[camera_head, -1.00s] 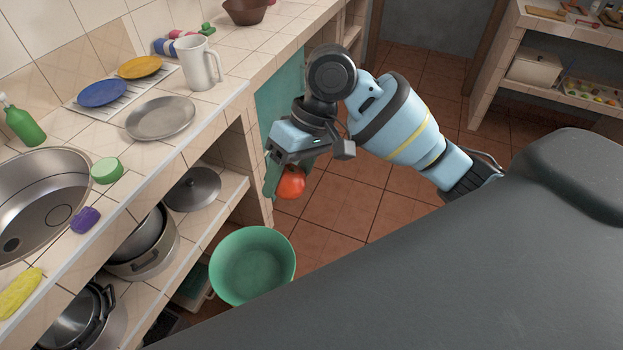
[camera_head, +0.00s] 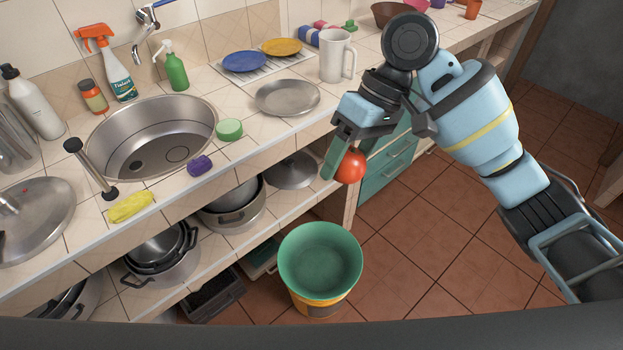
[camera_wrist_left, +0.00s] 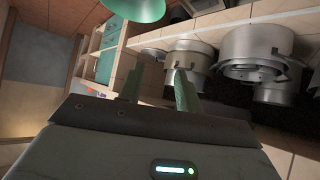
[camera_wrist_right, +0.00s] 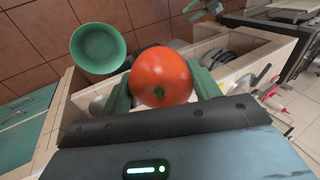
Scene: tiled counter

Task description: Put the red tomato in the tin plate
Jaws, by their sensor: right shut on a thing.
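The red tomato (camera_head: 350,166) is held between the fingers of my right gripper (camera_head: 346,160), in front of the counter's edge and above the floor. It also shows large between the green fingers in the right wrist view (camera_wrist_right: 161,77). The tin plate (camera_head: 287,98) is a round, empty grey metal plate on the tiled counter, left of my right gripper and right of the sink. My left gripper (camera_wrist_left: 158,92) shows only in the left wrist view; its two green fingers stand apart with nothing between them.
A green basin (camera_head: 320,262) stands below the tomato. A white mug (camera_head: 334,58) stands behind the plate, near the blue plate (camera_head: 245,61) and yellow plate (camera_head: 281,47). A green round sponge (camera_head: 229,129) lies between plate and sink (camera_head: 150,140). Pots fill the lower shelf.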

